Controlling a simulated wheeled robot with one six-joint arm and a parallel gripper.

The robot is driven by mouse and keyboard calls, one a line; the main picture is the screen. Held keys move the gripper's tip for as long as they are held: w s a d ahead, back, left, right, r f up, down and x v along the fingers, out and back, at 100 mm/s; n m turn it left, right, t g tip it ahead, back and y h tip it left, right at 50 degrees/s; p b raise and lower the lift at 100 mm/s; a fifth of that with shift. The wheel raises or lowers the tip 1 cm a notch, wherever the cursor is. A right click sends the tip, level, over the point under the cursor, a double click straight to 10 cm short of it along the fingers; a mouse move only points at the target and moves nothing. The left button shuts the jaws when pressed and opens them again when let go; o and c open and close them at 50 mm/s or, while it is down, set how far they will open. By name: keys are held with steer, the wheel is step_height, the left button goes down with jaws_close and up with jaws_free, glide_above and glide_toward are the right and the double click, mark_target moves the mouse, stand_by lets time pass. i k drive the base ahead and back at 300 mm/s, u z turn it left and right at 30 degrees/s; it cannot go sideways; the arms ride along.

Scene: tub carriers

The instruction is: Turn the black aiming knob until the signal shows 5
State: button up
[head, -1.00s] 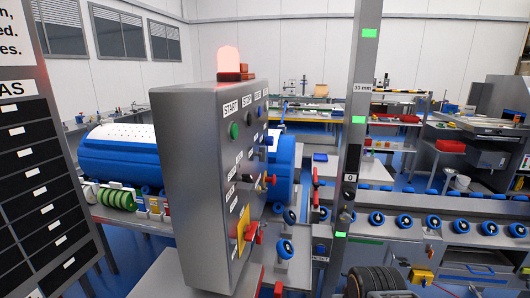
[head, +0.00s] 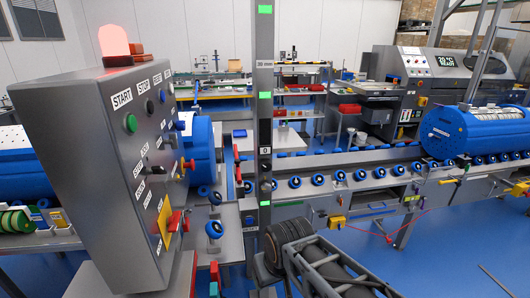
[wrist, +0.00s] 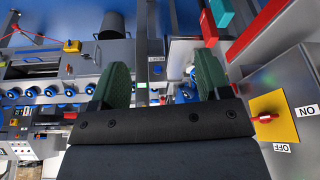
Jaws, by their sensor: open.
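A grey post (head: 264,120) with green marks stands right of the control box in the head view. It carries a small sign (head: 264,150) that reads 0. Small dark round parts (head: 265,186) sit on the post below the sign; I cannot tell for sure that one is the black aiming knob. My gripper (wrist: 165,85) is open and empty in the wrist view, its green-padded fingers wide apart. It touches no knob that I can see. In the head view my dark arm is at the bottom centre, and the gripper's fingers are not clear there.
The grey control box (head: 80,170) with a lit red lamp (head: 113,40) is close on the left. Its red switch on a yellow plate (wrist: 285,110) is just right of my gripper in the wrist view. A roller conveyor (head: 340,178) with a blue tub (head: 475,130) runs to the right.

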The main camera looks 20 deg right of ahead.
mark_target(266, 165)
steer(key=k, duration=0.5)
steer(key=z, duration=1.9)
steer(key=i, duration=0.9)
steer(key=u, duration=3.95)
